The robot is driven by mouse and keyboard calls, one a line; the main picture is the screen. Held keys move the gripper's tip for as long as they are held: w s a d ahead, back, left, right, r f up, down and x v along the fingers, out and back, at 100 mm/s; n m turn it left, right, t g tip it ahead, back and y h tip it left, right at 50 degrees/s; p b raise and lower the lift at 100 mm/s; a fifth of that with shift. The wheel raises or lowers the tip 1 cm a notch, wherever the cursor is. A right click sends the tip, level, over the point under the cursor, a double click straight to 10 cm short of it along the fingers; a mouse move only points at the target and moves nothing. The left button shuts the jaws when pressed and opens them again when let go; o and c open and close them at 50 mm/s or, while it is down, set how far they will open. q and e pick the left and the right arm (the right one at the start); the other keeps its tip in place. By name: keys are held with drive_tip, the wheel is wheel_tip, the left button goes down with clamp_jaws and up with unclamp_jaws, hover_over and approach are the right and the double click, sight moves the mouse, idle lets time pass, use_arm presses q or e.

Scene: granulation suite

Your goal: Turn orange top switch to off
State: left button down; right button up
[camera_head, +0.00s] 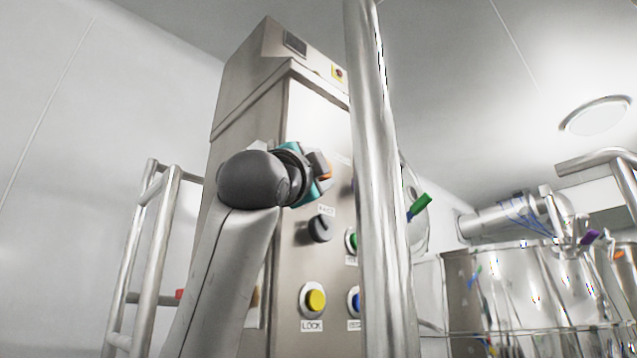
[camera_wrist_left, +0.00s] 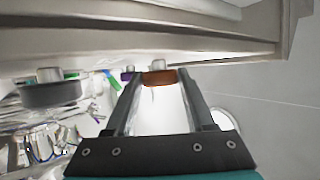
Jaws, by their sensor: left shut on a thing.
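The orange top switch (camera_head: 328,170) is on the front of the steel control cabinet, above a black knob. In the head view it is mostly covered by my left gripper (camera_head: 319,168). In the left wrist view the orange switch (camera_wrist_left: 158,78) sits between the two fingertips of my left gripper (camera_wrist_left: 160,82), which is shut on it. The switch's pointing direction cannot be read. My right gripper is in neither view.
Below the switch are the black knob (camera_head: 320,228), a green button (camera_head: 351,240), a yellow button (camera_head: 314,299) and a blue button (camera_head: 354,299). A thick steel post (camera_head: 372,180) stands before the cabinet's right side. Steel vessels (camera_head: 520,290) stand at right.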

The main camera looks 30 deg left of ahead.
use_arm(q)
drive_tip(key=n+y, duration=0.1)
drive_tip(key=n+t+b, duration=0.1)
drive_tip(key=t+y, duration=0.1)
drive_tip(key=shift+w+d+f+n+y+b, duration=0.1)
drive_tip(key=shift+w+f+n+y+b, duration=0.2)
drive_tip(key=shift+f+n, duration=0.1)
drive_tip(key=shift+r+n+y, duration=0.1)
drive_tip(key=shift+n+y, duration=0.6)
drive_tip(key=shift+s+n+t+y+b, duration=0.1)
drive_tip(key=shift+n+t+y+b, duration=0.2)
drive_tip(key=shift+y, duration=0.3)
drive_tip(key=shift+c, duration=1.3)
unclamp_jaws()
drive_tip(key=shift+r, duration=0.1)
drive_tip(key=shift+s, duration=0.1)
drive_tip(key=b+v, duration=0.7)
drive_tip(key=v, duration=0.8)
